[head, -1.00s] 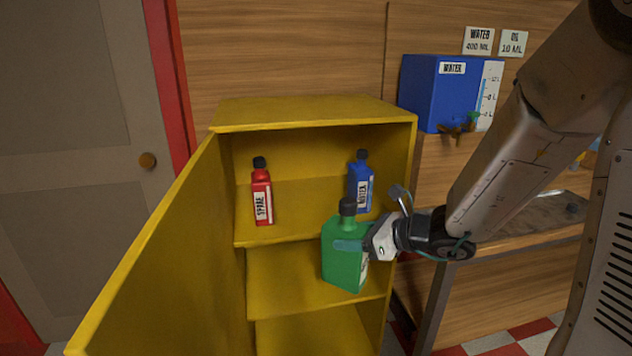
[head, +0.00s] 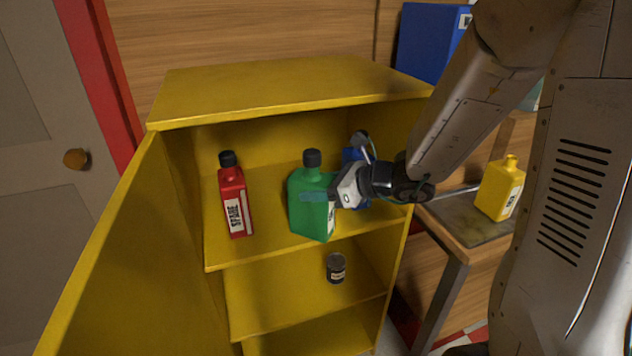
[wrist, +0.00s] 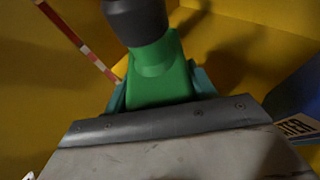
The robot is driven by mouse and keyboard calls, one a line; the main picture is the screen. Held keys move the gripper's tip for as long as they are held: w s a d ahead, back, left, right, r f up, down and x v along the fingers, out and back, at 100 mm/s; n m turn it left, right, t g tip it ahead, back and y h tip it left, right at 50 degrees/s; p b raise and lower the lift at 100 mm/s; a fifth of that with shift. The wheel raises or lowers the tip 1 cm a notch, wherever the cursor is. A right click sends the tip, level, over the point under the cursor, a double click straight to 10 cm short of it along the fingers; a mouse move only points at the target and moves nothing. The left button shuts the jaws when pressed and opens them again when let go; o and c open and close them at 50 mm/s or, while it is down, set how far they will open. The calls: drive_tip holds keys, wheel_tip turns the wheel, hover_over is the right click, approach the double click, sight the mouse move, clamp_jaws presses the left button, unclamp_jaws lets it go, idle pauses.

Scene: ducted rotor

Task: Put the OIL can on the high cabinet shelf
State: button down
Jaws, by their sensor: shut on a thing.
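A green can (head: 308,222) with a black cap is upright in my gripper (head: 320,197), which is shut on its sides. Its label is turned partly away and I cannot read it. The can is at the high shelf (head: 268,240) of the yellow cabinet, between a red can and a blue can. Its base overlaps the shelf's front edge in the head view, and I cannot tell whether it touches the shelf. In the wrist view the green can (wrist: 160,80) stands between the teal fingers, and its base is hidden.
The red SPARE can (head: 234,205) stands left on the shelf. The blue can (head: 352,155) is mostly hidden behind my gripper. A small dark jar (head: 336,268) is on the lower shelf. The cabinet door (head: 120,265) stands open left. A yellow can (head: 500,188) sits on the bench right.

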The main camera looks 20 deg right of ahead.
drive_tip(key=shift+d, duration=0.2)
drive_tip(key=w+f, duration=0.1)
drive_tip(key=w, duration=1.2)
drive_tip(key=shift+w+f, duration=0.35)
drive_tip(key=shift+w, duration=0.05)
idle(0.3)
drive_tip(key=shift+f, duration=0.6)
idle(0.9)
unclamp_jaws()
drive_tip(key=shift+s, duration=0.1)
drive_tip(key=s+d, duration=0.7)
drive_tip(key=shift+r, duration=0.15)
idle(1.5)
